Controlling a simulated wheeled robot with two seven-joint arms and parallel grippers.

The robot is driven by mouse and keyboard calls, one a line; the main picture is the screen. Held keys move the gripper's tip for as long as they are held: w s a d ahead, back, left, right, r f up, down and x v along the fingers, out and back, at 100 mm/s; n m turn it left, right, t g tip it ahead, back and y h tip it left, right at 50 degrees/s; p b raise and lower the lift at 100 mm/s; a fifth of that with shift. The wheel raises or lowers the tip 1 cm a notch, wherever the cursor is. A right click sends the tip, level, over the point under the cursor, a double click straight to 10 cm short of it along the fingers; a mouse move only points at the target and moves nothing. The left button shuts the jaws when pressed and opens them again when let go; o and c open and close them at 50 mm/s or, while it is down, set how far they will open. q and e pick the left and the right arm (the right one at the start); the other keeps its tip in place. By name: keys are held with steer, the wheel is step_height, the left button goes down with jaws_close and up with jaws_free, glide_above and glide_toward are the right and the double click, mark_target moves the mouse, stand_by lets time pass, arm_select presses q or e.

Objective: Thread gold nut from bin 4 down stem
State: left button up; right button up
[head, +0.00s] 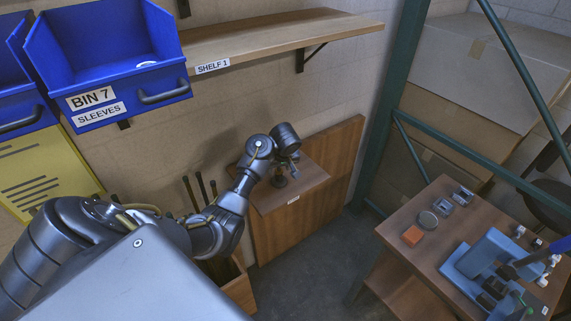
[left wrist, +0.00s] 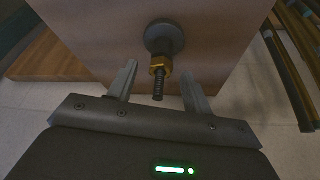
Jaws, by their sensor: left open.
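In the left wrist view a dark threaded stem (left wrist: 158,88) stands on a round dark base (left wrist: 164,37) on a brown wooden top. A gold nut (left wrist: 160,66) is around the stem, close to the base. My left gripper (left wrist: 160,82) is open, with one finger on each side of the stem and a visible gap to the nut. In the head view my left gripper (head: 288,182) is low over the small wooden stand, beside the dark base (head: 279,180). The nut is too small to make out there. My right gripper is not in view.
The wooden stand (head: 310,178) is against the wall. A blue bin 7 (head: 105,55) and shelf 1 (head: 270,40) are above. Dark rods (head: 200,185) stand left of the stand.

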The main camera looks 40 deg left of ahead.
arm_select(q)
jaws_close()
stand_by(0.6)
steer(key=shift+f, duration=0.2)
stand_by(0.3)
steer(key=shift+s+m, duration=0.1)
steer(key=shift+m, duration=0.2)
steer(key=m+h, duration=0.1)
steer(key=m, duration=0.2)
steer(key=m+t+h, duration=0.1)
steer(key=m, duration=0.2)
steer(key=shift+s+f+t, duration=0.15)
steer(key=shift+t, duration=0.15)
